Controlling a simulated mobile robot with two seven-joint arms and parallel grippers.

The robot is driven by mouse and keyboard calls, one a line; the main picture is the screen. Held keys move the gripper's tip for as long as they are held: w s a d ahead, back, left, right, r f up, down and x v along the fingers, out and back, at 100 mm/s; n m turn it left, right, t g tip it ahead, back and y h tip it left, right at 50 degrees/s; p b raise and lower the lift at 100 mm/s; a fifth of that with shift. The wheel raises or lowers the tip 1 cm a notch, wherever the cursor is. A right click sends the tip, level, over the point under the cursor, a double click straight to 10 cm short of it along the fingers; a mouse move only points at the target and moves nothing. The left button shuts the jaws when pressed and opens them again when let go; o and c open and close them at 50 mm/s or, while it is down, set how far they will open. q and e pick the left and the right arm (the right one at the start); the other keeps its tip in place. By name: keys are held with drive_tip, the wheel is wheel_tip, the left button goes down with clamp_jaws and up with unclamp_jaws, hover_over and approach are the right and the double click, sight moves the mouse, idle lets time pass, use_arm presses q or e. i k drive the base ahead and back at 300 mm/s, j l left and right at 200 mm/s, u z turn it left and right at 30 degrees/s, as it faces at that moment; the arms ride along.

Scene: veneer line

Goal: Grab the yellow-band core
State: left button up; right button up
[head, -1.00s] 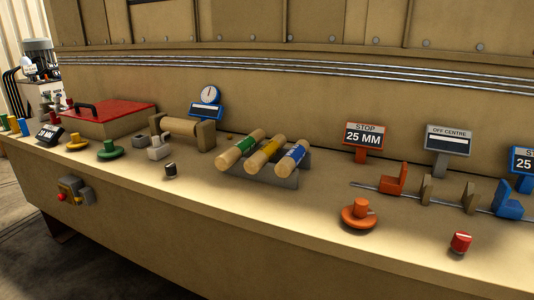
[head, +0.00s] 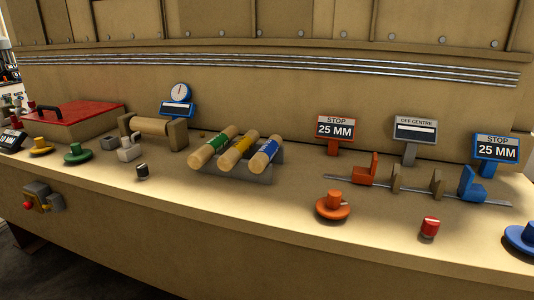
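The yellow-band core (head: 238,152) is a light wooden cylinder with a yellow band. It lies tilted in a grey rack (head: 252,177), between the green-band core (head: 213,148) on its left and the blue-band core (head: 264,154) on its right. All three lie side by side, their near ends toward me. Neither of my grippers shows in the head view.
Left of the rack are a roller between two blocks (head: 150,125), a blue gauge sign (head: 178,106) and a black knob (head: 142,171). Right are an orange knob (head: 333,205), a red button (head: 430,227) and orange (head: 366,170) and blue (head: 471,185) stops. The bench front is mostly clear.

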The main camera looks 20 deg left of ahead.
sight(228, 161)
drive_tip(key=j+u, duration=0.1)
drive_tip(key=j, duration=0.45)
drive_tip(key=j+u, duration=0.15)
drive_tip(key=j, duration=0.4)
drive_tip(key=i+j+u, duration=0.1)
drive_tip(key=j, duration=0.45)
drive_tip(key=i+j+u, duration=0.1)
drive_tip(key=j, duration=0.45)
